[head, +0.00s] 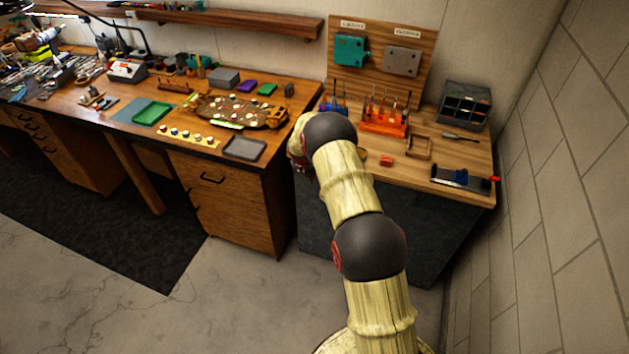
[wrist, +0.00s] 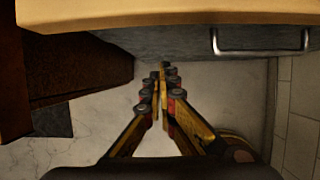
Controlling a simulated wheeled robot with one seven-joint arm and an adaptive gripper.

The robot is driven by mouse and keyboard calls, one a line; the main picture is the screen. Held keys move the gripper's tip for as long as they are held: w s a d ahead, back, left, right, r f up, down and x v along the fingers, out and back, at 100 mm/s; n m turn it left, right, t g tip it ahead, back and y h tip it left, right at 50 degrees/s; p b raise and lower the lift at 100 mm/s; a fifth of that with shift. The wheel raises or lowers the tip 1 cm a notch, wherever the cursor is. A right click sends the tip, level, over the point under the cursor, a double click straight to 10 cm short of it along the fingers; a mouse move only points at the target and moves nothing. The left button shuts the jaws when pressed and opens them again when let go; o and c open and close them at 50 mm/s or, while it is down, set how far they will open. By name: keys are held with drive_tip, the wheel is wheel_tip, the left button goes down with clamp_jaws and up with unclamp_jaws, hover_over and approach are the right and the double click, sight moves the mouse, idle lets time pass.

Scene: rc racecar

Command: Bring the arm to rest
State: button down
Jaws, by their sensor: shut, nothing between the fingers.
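My arm (head: 349,200) stretches from the bottom of the head view up to the front edge of the right workbench. My gripper (wrist: 163,74) shows in the wrist view with its two fingers together and nothing between them. The fingertips appear over the floor in front of the grey cabinet, below the benchtop edge. In the head view the gripper is mostly hidden behind my arm.
The right workbench top (head: 466,160) and its edge (wrist: 180,15) are close to my gripper. A metal handle (wrist: 260,50) sticks out from the cabinet. The left wooden bench (head: 232,205) stands beside it. A block wall (head: 560,190) bounds the right; the floor (head: 235,290) is clear.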

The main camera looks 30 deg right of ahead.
drive_tip(key=v, duration=0.5)
drive_tip(key=shift+s+a+r, duration=0.2)
drive_tip(key=shift+s+r, duration=0.05)
drive_tip(key=shift+s, duration=0.1)
